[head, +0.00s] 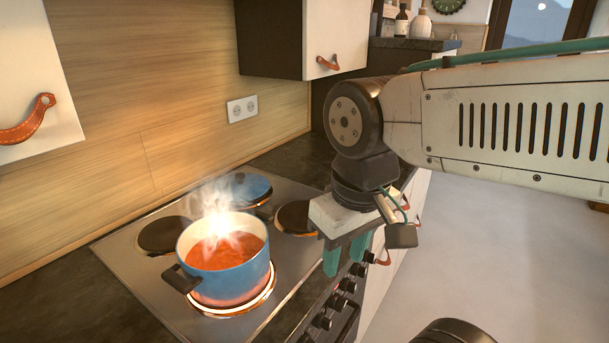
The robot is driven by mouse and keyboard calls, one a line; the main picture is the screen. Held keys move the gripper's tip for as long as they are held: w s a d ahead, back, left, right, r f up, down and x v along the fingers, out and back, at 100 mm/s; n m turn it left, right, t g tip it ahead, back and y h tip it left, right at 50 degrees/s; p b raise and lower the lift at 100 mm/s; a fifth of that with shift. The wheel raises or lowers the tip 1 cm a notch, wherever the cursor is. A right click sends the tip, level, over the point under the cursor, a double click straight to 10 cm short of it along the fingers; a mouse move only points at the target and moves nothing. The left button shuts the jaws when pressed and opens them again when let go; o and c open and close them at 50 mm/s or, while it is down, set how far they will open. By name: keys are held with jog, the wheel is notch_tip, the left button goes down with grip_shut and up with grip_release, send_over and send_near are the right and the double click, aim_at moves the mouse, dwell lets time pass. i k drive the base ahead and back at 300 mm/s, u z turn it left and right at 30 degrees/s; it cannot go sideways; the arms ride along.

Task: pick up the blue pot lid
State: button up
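The blue pot lid (247,187) lies at the back of the stovetop, behind the blue pot (228,277) and partly hidden by it and its steam. It seems to rest on or over a rear burner; I cannot tell if something is under it. The pot is uncovered, holds a red-orange liquid and stands on a glowing burner. My gripper (346,258) points down at the right front of the stove, apart from the lid and to its right. Its two teal fingers look spaced apart, with nothing seen between them.
The steel stovetop (120,262) has two bare dark burners (163,236) (295,218). The front-left burner glows red under the pot, and steam rises from it. Oven knobs (347,285) line the front. A wall cabinet (336,35) hangs above the counter. Open floor (480,250) is at right.

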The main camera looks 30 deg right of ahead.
aim_at(261, 185)
jog(key=u, duration=2.1)
jog(key=k, duration=1.1)
jog(key=z, duration=1.75)
jog(key=i, duration=1)
